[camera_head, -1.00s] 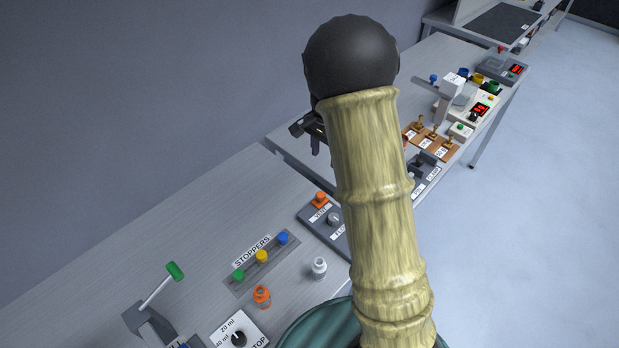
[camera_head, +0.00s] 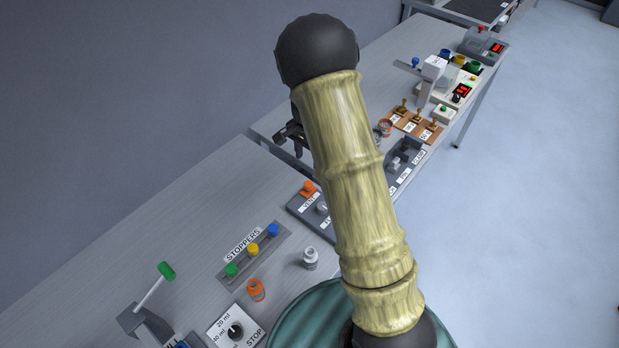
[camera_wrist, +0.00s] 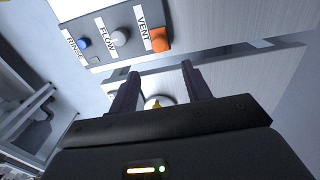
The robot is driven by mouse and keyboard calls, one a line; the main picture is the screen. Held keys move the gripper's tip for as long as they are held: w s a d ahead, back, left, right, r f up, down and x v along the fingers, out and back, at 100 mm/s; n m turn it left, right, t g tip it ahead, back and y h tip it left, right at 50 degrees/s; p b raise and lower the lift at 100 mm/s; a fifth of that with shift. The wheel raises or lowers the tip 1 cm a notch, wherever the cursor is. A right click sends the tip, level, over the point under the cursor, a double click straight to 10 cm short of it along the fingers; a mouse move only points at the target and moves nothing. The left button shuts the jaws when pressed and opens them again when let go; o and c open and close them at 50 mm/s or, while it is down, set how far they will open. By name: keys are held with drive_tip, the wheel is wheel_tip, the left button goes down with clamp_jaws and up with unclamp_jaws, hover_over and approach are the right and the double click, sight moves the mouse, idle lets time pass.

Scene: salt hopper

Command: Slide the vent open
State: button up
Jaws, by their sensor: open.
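The vent is an orange control (camera_head: 308,187) beside a VENT label on a dark grey panel (camera_head: 295,203), left of my arm in the head view. In the wrist view the orange vent control (camera_wrist: 159,40) sits at the right end of the panel, above my fingers. My gripper (camera_wrist: 157,72) is open, its two dark fingers apart and apart from the vent. In the head view my gripper (camera_head: 290,135) is partly hidden behind my arm, above the panel and beyond it.
A grey FLOW knob (camera_wrist: 119,37) and a blue RINSE button (camera_wrist: 84,43) share the panel.

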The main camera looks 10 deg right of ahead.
sight(308, 183)
wheel_tip(308, 183, down, 10)
drive_tip(key=shift+r+p, duration=0.15)
drive_tip(key=shift+p, duration=0.85)
drive_tip(key=shift+w+f, duration=0.1)
drive_tip(key=shift+f, duration=0.5)
clamp_jaws()
